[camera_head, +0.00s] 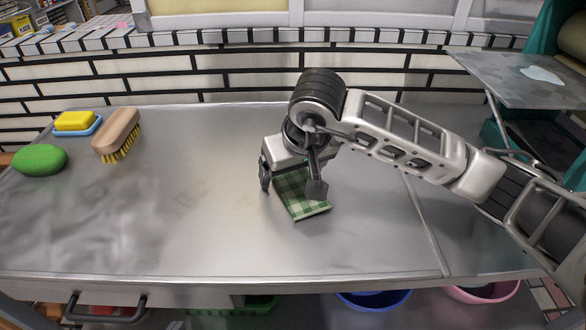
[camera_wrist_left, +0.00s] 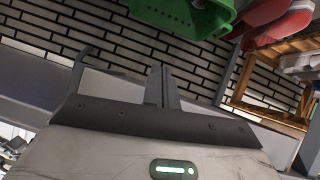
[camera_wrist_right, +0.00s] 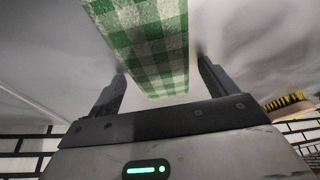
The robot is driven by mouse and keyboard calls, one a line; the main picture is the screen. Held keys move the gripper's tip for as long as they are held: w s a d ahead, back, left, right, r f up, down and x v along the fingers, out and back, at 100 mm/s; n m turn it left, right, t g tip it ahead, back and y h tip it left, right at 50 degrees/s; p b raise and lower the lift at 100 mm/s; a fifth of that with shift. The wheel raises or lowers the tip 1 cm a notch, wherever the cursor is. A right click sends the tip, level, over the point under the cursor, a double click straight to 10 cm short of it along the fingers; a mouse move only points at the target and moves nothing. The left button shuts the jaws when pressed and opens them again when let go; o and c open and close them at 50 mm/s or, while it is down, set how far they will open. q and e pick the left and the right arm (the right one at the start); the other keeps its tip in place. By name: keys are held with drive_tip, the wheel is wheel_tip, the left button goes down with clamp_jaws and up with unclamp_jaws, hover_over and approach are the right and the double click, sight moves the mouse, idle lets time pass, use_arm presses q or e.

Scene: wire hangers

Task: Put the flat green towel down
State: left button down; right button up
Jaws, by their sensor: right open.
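The green and white checked towel (camera_head: 306,207) lies folded on the metal counter. My right gripper (camera_head: 291,187) is over it, with fingers apart on either side of it, and hides part of it. In the right wrist view the towel (camera_wrist_right: 150,45) shows between the two open fingers (camera_wrist_right: 162,85), with gaps at both sides. My left gripper (camera_wrist_left: 163,88) is outside the head view. In the left wrist view its two fingers are together with nothing between them.
A green sponge (camera_head: 40,159), a yellow sponge on a blue dish (camera_head: 75,123) and a wooden brush (camera_head: 116,135) sit at the counter's left. The counter's (camera_head: 170,220) middle left is clear. A raised metal shelf (camera_head: 520,78) stands at right. Basins (camera_head: 374,300) sit below.

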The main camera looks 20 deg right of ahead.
sight(297, 184)
drive_tip(key=shift+r+p, duration=0.3)
drive_tip(key=shift+p, duration=0.1)
use_arm(q)
drive_tip(key=shift+t, duration=0.7)
drive_tip(key=r+p, duration=0.1)
drive_tip(key=r, duration=0.1)
drive_tip(key=r+p, duration=0.1)
drive_tip(key=r, duration=0.1)
drive_tip(key=a+r+p, duration=0.1)
drive_tip(key=r, duration=0.1)
drive_tip(key=shift+s+r, duration=0.15)
drive_tip(key=shift+s, duration=0.25)
use_arm(e)
drive_tip(key=v, duration=0.5)
drive_tip(key=shift+r, duration=0.25)
use_arm(q)
drive_tip(key=r+p, duration=0.1)
drive_tip(key=p, duration=0.2)
drive_tip(key=shift+a, duration=0.2)
use_arm(e)
drive_tip(key=v, duration=0.6)
drive_tip(key=shift+s, duration=0.15)
